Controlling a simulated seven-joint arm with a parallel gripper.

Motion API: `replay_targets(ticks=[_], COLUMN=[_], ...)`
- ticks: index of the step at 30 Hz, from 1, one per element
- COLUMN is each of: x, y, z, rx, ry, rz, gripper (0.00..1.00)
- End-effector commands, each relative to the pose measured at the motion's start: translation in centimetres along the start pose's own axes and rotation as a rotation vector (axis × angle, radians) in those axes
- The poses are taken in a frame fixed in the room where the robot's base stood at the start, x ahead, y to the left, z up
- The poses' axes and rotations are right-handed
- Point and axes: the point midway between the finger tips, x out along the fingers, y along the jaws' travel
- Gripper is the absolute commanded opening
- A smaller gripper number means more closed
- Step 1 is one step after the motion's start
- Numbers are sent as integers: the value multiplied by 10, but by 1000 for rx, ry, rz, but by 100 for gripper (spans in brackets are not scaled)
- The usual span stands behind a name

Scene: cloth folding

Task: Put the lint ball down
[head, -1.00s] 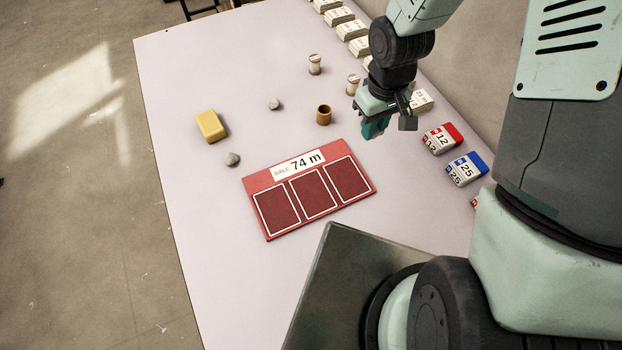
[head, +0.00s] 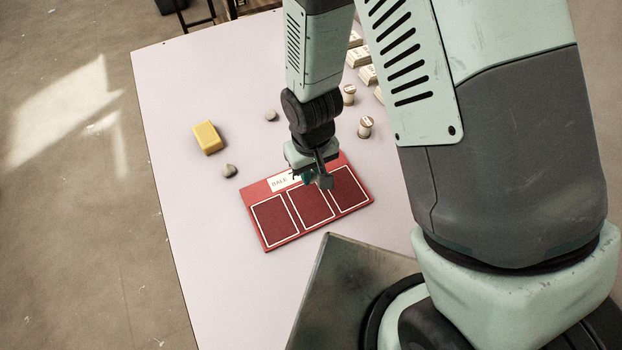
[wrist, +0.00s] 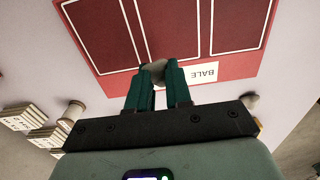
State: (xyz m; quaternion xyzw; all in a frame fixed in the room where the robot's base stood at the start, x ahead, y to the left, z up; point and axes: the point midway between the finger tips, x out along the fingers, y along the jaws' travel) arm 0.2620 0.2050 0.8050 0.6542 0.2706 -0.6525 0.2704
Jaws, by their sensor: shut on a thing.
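My gripper (head: 312,180) is above the upper part of the red board (head: 278,230), by its white label. In the wrist view, my gripper's teal fingers (wrist: 158,78) are shut on a small grey-brown lint ball (wrist: 154,70), which shows between the tips over the board. I cannot tell how high it is above the board. In the head view the held ball is hidden by the gripper.
A yellow block (head: 208,138) lies on the pale table (head: 200,260) at the left. Two spools (head: 365,127) stand right of my arm. White packs (head: 361,54) line the back right. The board's three outlined panels look bare where visible. The table left of the board is mostly clear.

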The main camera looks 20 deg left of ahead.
Motion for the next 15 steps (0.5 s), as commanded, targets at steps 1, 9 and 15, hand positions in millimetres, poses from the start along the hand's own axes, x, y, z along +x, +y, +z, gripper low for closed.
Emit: replay_targets(ticks=[1,9,15], x=[8,38,37], y=[0,0,0], z=[2,1,1], rx=[-1,-1,-1], ry=[-5,-3,-1], rz=[0,0,0], gripper=[0,0,0])
